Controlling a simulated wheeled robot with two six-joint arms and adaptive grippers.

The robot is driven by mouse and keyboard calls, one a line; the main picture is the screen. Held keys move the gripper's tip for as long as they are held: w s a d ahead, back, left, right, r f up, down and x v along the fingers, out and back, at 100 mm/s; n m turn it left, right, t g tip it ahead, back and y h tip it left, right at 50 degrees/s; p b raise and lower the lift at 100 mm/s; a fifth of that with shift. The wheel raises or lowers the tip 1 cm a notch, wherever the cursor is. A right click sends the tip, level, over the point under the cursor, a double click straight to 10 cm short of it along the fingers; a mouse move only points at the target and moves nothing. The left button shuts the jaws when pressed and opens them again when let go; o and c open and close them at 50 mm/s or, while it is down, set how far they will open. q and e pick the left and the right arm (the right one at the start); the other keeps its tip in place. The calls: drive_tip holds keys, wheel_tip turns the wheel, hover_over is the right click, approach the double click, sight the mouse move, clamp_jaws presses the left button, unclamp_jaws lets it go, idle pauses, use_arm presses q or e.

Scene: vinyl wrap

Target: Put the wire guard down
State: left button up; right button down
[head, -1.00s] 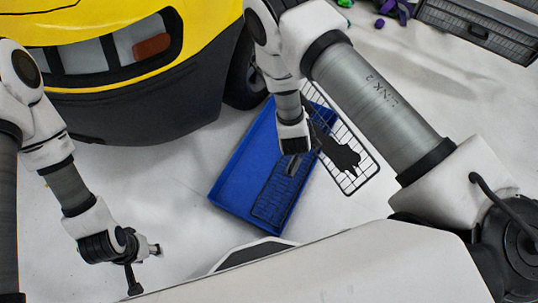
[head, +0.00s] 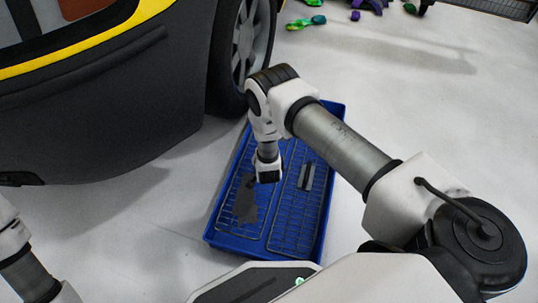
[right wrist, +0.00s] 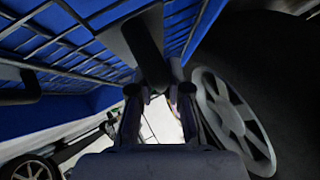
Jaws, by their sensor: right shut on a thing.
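The held wire guard (head: 224,218) is a dark wire grid panel over the left half of the blue tray (head: 319,245). It lies roughly level with the tray; I cannot tell whether it touches the bottom. My right gripper (head: 246,205) is above this guard. In the right wrist view the right gripper (right wrist: 160,92) is shut on the guard's dark handle (right wrist: 146,42), with wire bars and blue tray surface beyond. A second wire guard (head: 292,222) with its grey handle (head: 306,176) lies in the tray's right half. My left gripper is out of view.
A dark car bumper (head: 110,110) and wheel (head: 240,55) stand close behind and left of the tray. Small green and purple items (head: 307,22) lie on the pale floor at the back. Floor right of the tray is partly under my right arm.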

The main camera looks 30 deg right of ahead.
wheel_tip(320, 180, down, 7)
drive_tip(key=b, duration=0.3)
drive_tip(key=shift+f, duration=0.15)
drive_tip(key=c, duration=1.1)
unclamp_jaws()
drive_tip(key=shift+r, duration=0.2)
